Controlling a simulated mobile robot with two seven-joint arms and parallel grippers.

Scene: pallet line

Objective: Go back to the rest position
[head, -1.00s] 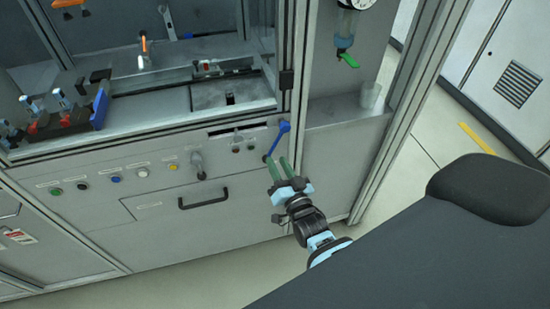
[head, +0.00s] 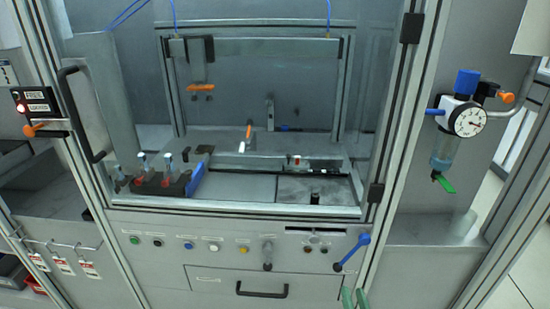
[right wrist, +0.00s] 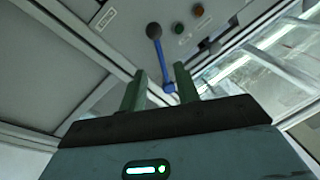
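My right gripper (head: 355,298) shows only as two green fingertips at the bottom edge of the head view, below the blue lever (head: 352,251) on the machine's front panel. In the right wrist view the two green fingers (right wrist: 160,88) stand apart with nothing held between them. The blue lever with its dark knob (right wrist: 164,62) appears beyond the gap between them. The fingers look apart from the lever in the head view. My left gripper is not in view.
The machine's front panel (head: 215,272) has several buttons and a drawer handle (head: 262,291). A pressure gauge (head: 468,122) hangs at the right. An open door handle (head: 84,115) and a lock box with a red light (head: 36,104) are at the left.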

